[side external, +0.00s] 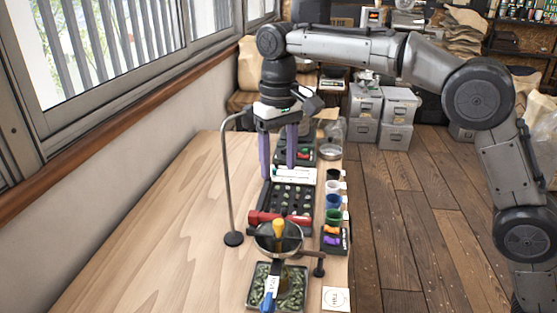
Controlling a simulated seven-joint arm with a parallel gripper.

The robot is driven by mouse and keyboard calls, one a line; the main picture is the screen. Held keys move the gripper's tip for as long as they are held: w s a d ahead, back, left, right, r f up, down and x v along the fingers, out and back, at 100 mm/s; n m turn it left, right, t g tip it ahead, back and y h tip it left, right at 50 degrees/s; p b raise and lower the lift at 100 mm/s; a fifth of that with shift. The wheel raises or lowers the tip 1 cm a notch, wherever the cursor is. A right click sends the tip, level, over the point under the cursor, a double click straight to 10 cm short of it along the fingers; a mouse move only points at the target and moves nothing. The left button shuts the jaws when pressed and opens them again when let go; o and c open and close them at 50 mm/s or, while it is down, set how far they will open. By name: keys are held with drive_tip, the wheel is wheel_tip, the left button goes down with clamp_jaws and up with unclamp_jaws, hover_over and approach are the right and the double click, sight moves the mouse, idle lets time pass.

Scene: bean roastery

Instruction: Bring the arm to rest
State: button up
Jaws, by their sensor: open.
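My gripper (278,153) hangs pointing down above the far part of the wooden table (160,230). Its two purple fingers are spread apart, with nothing seen between them. A black tray (266,212) with several small pieces in its pockets lies below and nearer the camera than the fingers. A white strip (294,175) lies at that tray's far edge, close behind the fingers in the picture. Whether the fingertips touch anything cannot be told from this angle.
A thin stand with a round foot (233,239) rises left of my gripper. Nearer are a round pan (268,240), a tray of green beans (294,296) and a white card (336,299). Several coloured cups, including a blue one (333,201), line the right edge. The table's left side is clear.

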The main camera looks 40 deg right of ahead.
drive_tip(key=s+d+r+m+t, duration=0.1)
drive_tip(key=s+d+r+t, duration=0.1)
drive_tip(key=s+d+r, duration=0.4)
drive_tip(key=s+d+r+m+t, duration=0.1)
drive_tip(key=s+d+r, duration=0.35)
drive_tip(key=s, duration=0.45)
drive_tip(key=s+d+f+t, duration=0.2)
drive_tip(key=s+d+f, duration=0.25)
drive_tip(key=s, duration=0.55)
drive_tip(key=s+f+n, duration=0.2)
drive_tip(key=s+f, duration=0.3)
drive_tip(key=f, duration=0.5)
drive_tip(key=shift+s+d+f+t, duration=0.15)
drive_tip(key=shift+d+f+t, duration=0.15)
drive_tip(key=shift+f, duration=0.1)
